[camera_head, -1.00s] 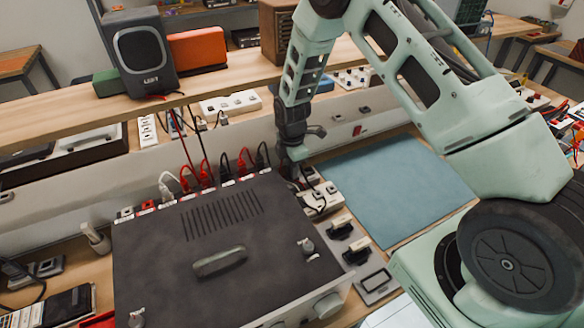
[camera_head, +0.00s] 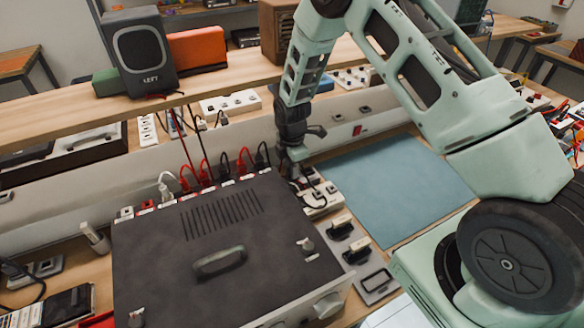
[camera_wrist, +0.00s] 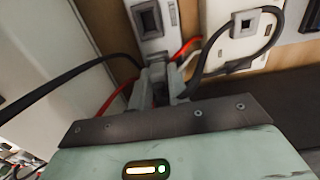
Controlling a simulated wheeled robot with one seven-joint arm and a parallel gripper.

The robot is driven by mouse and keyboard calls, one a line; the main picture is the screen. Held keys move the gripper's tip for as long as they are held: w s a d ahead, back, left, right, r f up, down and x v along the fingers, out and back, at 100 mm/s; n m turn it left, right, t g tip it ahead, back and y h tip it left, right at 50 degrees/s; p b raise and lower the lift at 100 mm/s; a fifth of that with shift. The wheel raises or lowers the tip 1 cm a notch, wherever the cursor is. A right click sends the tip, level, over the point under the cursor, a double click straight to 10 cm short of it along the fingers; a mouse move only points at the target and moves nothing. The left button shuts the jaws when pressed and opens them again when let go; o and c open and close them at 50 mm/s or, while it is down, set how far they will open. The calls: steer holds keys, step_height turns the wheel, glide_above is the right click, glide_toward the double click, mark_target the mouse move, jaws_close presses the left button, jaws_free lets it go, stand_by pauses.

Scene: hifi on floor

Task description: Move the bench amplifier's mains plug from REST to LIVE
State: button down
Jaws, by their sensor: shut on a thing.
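The bench amplifier (camera_head: 150,245) is a large dark box with a top handle, vents and a row of cables along its back edge. My gripper (camera_head: 298,168) is behind its back right corner, pointing down. In the wrist view my gripper (camera_wrist: 162,88) is shut on a grey plug (camera_wrist: 157,72), partly hidden between the fingers. A grey socket piece (camera_wrist: 153,18) lies just beyond the plug. A white socket block (camera_wrist: 236,42) with a square socket is to its right. I cannot read REST or LIVE, nor tell whether the plug is seated.
A white socket strip (camera_head: 322,208) lies beside the amplifier's right back side, with two black-and-cream plugs (camera_head: 341,226) nearby. Black and red cables pass close to my fingers. A blue mat (camera_head: 400,190) is clear. A wooden shelf (camera_head: 60,122) with a speaker (camera_head: 142,55) spans behind.

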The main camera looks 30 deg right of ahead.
steer(key=c, duration=1.3)
jaws_free()
steer(key=shift+o, duration=0.2)
step_height(320, 180, up, 22)
steer(key=shift+r, duration=0.25)
